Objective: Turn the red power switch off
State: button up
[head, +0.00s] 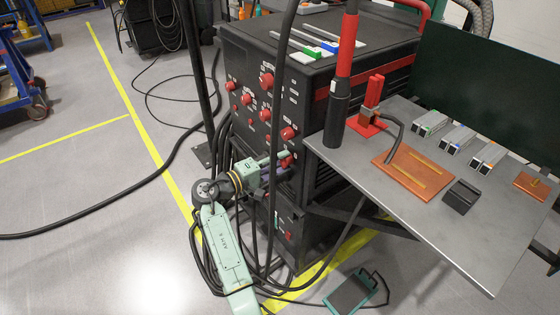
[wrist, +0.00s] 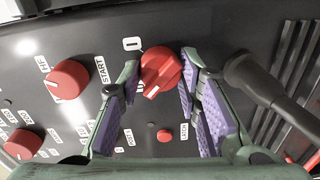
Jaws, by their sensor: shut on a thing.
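The red power switch is a round red knob (wrist: 160,68) with a white pointer mark, on the dark front panel of the machine. In the head view my gripper (head: 272,163) reaches the lower right of the panel, and the knob (head: 288,160) is partly hidden by the fingers.
Another red knob (wrist: 69,80) is left of the gripper, and a small red button (wrist: 165,135) is below. A thick black cable plug (wrist: 250,75) stands close to the right finger. A grey worktable (head: 440,220) juts out at right. Cables hang near my arm.

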jog(key=o, duration=1.1)
jog(key=shift+o, duration=0.2)
jog(key=shift+a, duration=0.1)
jog(key=v, duration=1.1)
jog(key=shift+s+a, duration=0.3)
